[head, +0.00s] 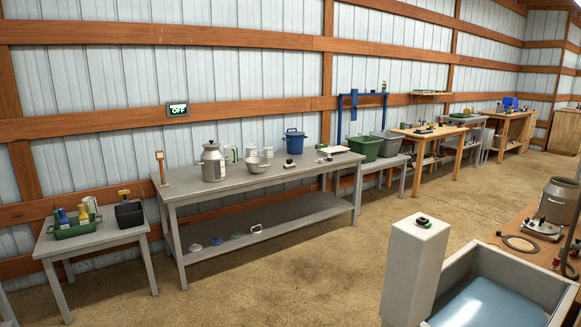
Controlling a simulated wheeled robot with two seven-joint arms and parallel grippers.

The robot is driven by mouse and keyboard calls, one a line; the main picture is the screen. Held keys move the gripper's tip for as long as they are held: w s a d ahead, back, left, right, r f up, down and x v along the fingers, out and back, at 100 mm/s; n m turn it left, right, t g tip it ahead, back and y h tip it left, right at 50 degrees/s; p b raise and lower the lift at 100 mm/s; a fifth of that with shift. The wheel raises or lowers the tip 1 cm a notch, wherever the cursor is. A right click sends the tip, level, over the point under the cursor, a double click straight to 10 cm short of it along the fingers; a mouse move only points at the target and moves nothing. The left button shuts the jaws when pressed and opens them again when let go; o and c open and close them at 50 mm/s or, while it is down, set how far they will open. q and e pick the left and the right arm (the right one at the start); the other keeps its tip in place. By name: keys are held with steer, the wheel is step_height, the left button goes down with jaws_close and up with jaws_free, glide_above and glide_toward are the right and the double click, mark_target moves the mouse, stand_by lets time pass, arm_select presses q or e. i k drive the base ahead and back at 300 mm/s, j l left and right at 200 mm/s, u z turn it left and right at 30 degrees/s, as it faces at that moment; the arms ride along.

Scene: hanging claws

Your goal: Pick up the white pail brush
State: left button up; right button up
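I cannot single out the white pail brush with certainty. Several small items lie on the lower shelf (300,217) of the long grey table, among them a whitish loop-shaped item (256,228) and a pale dome-like item (196,247). They are too small to identify. On the small table at the left, a black box (130,215) has an item with a brownish top (124,193) standing in or behind it. Neither of my grippers is in view.
The long grey table (230,187) holds a metal milk can (213,163), pails and a blue pot (294,143). A green caddy (75,228) with bottles stands at left. A white pillar (412,270) and a basin (456,268) stand at front right. The central floor (290,280) is clear.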

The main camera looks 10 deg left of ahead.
mark_target(289, 165)
steer(key=i+j+u, duration=0.25)
steer(key=i+u, duration=0.25)
steer(key=i, duration=0.4)
steer(key=i+l+u, duration=0.15)
steer(key=i+u, duration=0.3)
steer(key=i, duration=0.5)
steer(key=i+z, duration=0.3)
steer(key=i, duration=0.35)
steer(key=i+z, duration=0.35)
steer(key=i, duration=0.25)
steer(key=i+j+z, duration=0.3)
steer(key=i, duration=0.3)
